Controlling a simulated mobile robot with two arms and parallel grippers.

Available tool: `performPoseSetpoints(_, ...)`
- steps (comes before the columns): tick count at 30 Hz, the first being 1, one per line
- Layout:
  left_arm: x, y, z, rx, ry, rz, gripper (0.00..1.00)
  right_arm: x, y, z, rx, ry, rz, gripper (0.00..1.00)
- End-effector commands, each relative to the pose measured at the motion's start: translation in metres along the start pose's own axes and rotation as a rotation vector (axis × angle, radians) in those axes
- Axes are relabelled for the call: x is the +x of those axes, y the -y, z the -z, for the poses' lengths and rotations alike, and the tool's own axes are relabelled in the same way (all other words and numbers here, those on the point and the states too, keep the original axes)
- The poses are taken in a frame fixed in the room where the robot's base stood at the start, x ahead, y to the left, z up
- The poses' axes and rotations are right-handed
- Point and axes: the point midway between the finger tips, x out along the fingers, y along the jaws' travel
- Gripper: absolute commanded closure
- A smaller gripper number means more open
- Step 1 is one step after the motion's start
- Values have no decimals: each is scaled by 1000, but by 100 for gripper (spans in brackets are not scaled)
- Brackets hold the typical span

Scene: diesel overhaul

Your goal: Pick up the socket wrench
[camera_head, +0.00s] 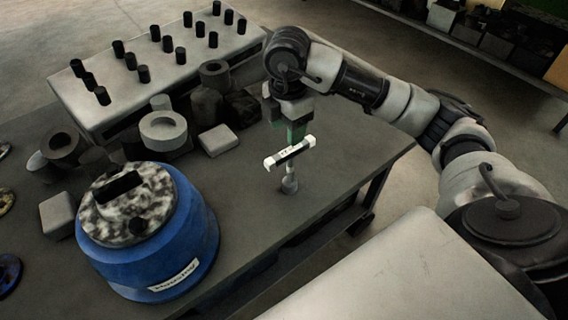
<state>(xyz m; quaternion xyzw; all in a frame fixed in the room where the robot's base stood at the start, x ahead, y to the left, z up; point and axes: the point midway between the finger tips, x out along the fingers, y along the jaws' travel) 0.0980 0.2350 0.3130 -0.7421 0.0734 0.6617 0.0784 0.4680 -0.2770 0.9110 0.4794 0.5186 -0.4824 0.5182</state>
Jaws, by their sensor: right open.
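The socket wrench (290,153) looks like a white and dark T-shaped bar on a thin stem. It stands upright on the grey table (240,215), with a grey socket end (289,185) at its foot. My right gripper (294,140) points down at the wrench's crossbar from above. It is open, and its greenish fingers end at or just behind the bar. The bar hides the fingertips, so I cannot tell if they touch it. My left gripper is not in view.
A blue drum-like part (185,250) with a mottled top stands at the front left. Grey rings and blocks (163,130) crowd the area behind it. A pale engine block (75,95) with several black studs is at the back. The table is bare around the wrench.

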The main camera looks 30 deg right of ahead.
Motion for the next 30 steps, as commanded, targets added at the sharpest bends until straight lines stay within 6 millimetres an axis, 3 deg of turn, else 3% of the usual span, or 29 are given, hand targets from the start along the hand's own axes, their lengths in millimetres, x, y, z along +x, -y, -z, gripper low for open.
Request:
performPoseSetpoints(3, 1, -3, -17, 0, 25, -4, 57, 21, 1, 0, -1, -1, 3, 49)
performPoseSetpoints(8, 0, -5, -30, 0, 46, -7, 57, 36, 1, 0, -2, -1, 0, 49)
performPoseSetpoints(21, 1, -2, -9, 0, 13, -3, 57, 87, 6, -3, -3, -3, 0, 49)
performPoseSetpoints(29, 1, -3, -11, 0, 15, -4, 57, 90, 6, -3, -4, -2, -1, 49)
performPoseSetpoints(30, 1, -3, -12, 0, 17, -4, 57, 90, 6, -3, -4, -2, -1, 54)
